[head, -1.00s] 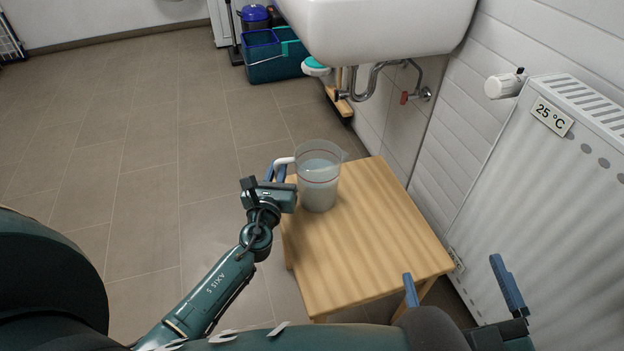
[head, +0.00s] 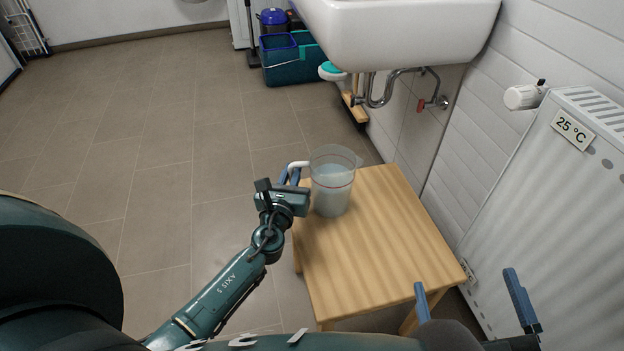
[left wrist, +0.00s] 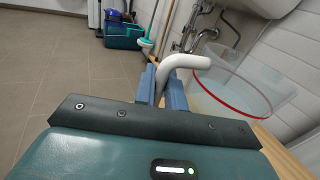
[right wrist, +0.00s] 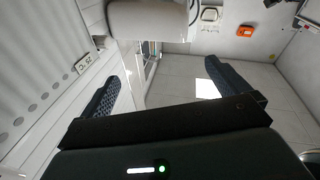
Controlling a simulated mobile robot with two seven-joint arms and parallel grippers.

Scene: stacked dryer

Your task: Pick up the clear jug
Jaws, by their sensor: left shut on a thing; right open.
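The clear jug (head: 333,180) has a white handle and a red line around its body, and holds a cloudy liquid. It is upright at the far left part of the wooden table (head: 375,245). I cannot tell whether its base touches the tabletop. My left gripper (head: 290,176) is at the jug's left side, its blue fingers shut on the white handle. In the left wrist view the handle (left wrist: 186,62) rises between the two fingers (left wrist: 160,88). My right gripper (head: 470,297) is open and empty near the table's front right, with its fingers wide apart in the right wrist view (right wrist: 165,88).
A white sink (head: 405,30) with a drain pipe (head: 380,90) hangs behind the table. A radiator (head: 560,200) stands to the right. A teal bucket (head: 293,65) is on the floor at the back. The front of the tabletop and the floor at left are clear.

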